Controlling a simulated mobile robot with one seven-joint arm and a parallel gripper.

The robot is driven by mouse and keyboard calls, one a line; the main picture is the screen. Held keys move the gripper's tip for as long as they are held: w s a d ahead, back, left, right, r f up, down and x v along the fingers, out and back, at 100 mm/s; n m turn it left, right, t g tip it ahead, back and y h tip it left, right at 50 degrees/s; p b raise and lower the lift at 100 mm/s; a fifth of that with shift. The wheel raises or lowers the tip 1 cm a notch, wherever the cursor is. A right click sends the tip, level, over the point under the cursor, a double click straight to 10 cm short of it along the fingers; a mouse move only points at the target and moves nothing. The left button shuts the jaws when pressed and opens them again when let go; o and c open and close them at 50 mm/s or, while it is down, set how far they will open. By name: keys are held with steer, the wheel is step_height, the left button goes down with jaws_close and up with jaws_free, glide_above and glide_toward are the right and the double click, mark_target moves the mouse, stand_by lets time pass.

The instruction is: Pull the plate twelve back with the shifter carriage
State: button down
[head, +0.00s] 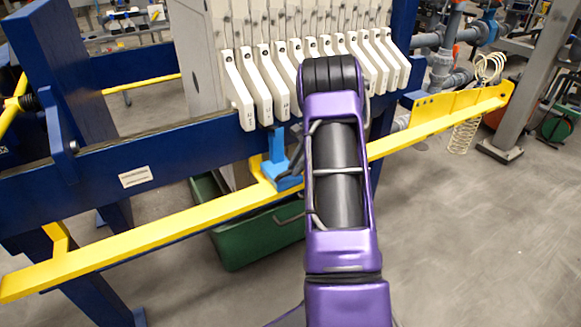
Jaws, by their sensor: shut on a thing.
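A row of white filter plates with white handles (262,88) hangs in the press in the head view. Dark marks show on the handle ends, too small to read, so I cannot tell which is plate twelve. The blue shifter carriage (277,150) sits on the yellow rail, with its upright just below the handles at the left of the row. I cannot tell whether it touches one. My purple arm reaches up the middle, just right of the carriage, and covers part of it and several handles.
The yellow rail (150,232) runs along the front of the blue press beam (100,172), from lower left to upper right. A green trough (250,240) stands below. A grey post (528,70) and pipes stand at right. The floor at lower right is clear.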

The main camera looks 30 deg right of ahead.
steer(key=c, duration=0.8)
jaws_free()
steer(key=shift+o, duration=0.2)
steer(key=p+v, duration=0.1)
steer(key=v, duration=1.6)
steer(key=shift+r+p, duration=0.25)
steer(key=shift+p, duration=0.05)
